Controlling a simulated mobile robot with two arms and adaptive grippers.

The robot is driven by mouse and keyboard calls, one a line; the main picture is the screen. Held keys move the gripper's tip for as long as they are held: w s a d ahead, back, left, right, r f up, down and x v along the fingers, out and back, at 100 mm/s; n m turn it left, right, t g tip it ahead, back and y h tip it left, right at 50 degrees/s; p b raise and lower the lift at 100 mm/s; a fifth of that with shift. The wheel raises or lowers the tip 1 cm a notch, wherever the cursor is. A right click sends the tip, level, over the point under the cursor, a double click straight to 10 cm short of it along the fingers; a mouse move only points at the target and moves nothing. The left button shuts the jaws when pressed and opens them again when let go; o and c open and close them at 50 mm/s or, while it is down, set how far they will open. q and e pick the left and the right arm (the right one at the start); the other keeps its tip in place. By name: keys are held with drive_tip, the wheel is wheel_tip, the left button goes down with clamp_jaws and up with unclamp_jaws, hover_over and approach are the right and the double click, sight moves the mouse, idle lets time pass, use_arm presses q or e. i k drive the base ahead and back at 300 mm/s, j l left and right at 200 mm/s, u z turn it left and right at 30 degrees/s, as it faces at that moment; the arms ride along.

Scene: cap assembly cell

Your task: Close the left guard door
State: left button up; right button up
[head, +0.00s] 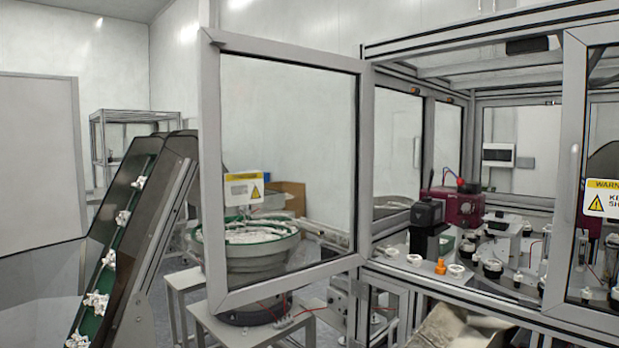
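The left guard door (212,180) is a grey-framed clear panel. It stands open, swung out to the left from the machine cell's front left post (366,160). Its pane carries a small yellow and white warning label (243,188) and a white handle-like part. The front left opening of the cell is uncovered, and machine parts show through it. Neither of my grippers is in view.
An inclined conveyor (125,235) with metal parts stands left of the door. A green-rimmed bowl feeder (250,262) shows behind the pane. A second guard door (572,180) with a warning label covers the cell's right front.

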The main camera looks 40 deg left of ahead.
sight(242, 188)
drive_tip(key=i+j+z, duration=0.35)
drive_tip(key=j, duration=1.65)
drive_tip(key=k+j+z, duration=0.1)
drive_tip(key=j+z, duration=0.3)
drive_tip(key=j, duration=1.55)
